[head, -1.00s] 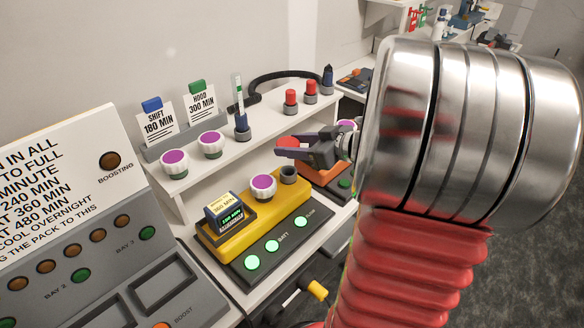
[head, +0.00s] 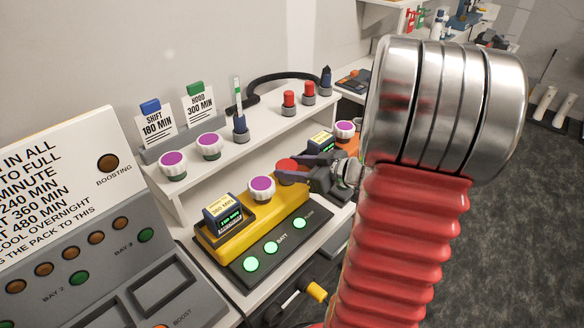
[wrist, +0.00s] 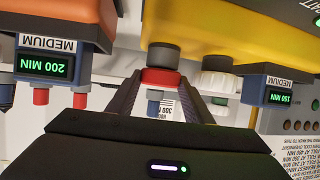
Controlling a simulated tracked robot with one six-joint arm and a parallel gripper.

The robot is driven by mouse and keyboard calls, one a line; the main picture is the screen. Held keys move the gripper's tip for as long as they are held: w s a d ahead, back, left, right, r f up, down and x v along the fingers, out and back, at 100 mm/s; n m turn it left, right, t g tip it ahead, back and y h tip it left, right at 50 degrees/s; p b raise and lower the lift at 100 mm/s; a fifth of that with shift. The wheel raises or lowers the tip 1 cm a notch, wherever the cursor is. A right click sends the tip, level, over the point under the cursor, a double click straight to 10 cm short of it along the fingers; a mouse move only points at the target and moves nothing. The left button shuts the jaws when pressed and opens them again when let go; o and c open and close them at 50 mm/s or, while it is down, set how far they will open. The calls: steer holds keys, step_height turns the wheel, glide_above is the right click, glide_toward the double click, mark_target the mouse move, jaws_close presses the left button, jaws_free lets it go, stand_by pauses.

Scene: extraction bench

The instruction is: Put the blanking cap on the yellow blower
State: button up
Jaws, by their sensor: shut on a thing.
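The yellow blower (head: 228,240) lies on the bench with a display block and a white, purple-topped knob (head: 261,188) on it. My gripper (head: 292,171) is shut on the red blanking cap (head: 286,165), at the blower's right end. In the wrist view the cap (wrist: 160,78) is between both fingers, right against the blower's dark grey round port (wrist: 163,56) or very close to it. I cannot tell whether it is seated. In the head view the cap and fingers hide most of the port.
An orange blower (wrist: 72,22) stands beside the yellow one, close to my gripper. A charger panel (head: 75,245) is at the left.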

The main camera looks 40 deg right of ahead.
steer(key=shift+f, duration=0.15)
steer(key=o, duration=1)
steer(key=shift+o, duration=0.2)
steer(key=shift+s+d+r, duration=0.2)
steer(key=shift+s+r, duration=0.15)
steer(key=shift+s, duration=0.2)
steer(key=v, duration=1)
steer(key=shift+s, duration=0.4)
steer(key=shift+w+d+r, duration=0.1)
steer(key=shift+d, duration=0.05)
